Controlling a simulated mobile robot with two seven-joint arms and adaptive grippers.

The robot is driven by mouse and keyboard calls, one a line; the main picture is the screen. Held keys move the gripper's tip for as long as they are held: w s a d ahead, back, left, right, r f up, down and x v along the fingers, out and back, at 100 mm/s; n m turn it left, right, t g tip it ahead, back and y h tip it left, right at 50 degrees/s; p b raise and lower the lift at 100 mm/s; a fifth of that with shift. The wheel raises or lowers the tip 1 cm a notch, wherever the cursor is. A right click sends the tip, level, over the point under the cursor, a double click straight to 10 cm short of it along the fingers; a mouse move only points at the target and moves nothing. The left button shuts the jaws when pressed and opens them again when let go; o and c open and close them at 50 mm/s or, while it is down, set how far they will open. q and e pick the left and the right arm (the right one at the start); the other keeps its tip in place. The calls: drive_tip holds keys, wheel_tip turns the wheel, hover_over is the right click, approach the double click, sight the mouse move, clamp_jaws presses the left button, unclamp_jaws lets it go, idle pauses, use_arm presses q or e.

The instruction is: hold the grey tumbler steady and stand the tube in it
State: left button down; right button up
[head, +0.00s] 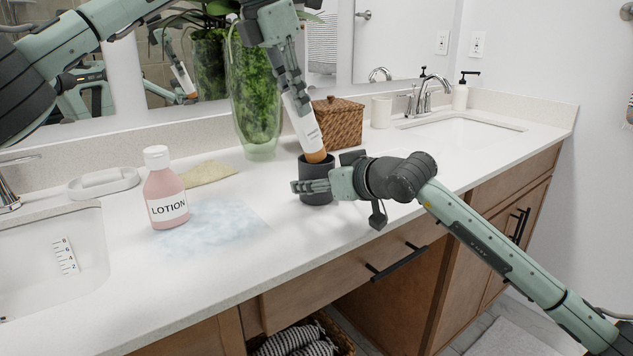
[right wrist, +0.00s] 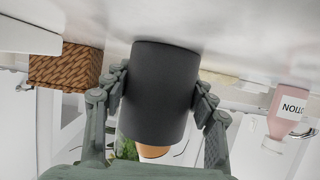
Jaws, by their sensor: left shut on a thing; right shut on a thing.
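The dark grey tumbler (head: 317,168) stands upright on the counter beside the wicker box. My right gripper (head: 318,186) is shut on its sides; in the right wrist view the tumbler (right wrist: 160,90) sits between both fingers. My left gripper (head: 292,88) is shut on the upper part of the white tube (head: 304,122), above the tumbler. The tube is tilted, its orange cap pointing down at the tumbler's mouth. The cap (right wrist: 153,151) also shows past the rim in the right wrist view. I cannot tell how far its tip is inside.
A pink lotion bottle (head: 166,190), a soap dish (head: 103,183) and a tan cloth (head: 208,172) are to the left. A glass plant vase (head: 258,120) and a wicker box (head: 340,122) stand close behind. The counter's front edge is near.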

use_arm(q)
drive_tip(key=shift+f, duration=0.85)
drive_tip(key=c, duration=1.5)
unclamp_jaws()
drive_tip(key=shift+o, duration=0.2)
drive_tip(key=shift+r, duration=0.1)
drive_tip(key=v, duration=1.1)
drive_tip(key=shift+r, duration=0.4)
drive_tip(key=shift+s+a, duration=0.1)
drive_tip(key=shift+a, duration=0.05)
use_arm(e)
drive_tip(key=o, duration=1.4)
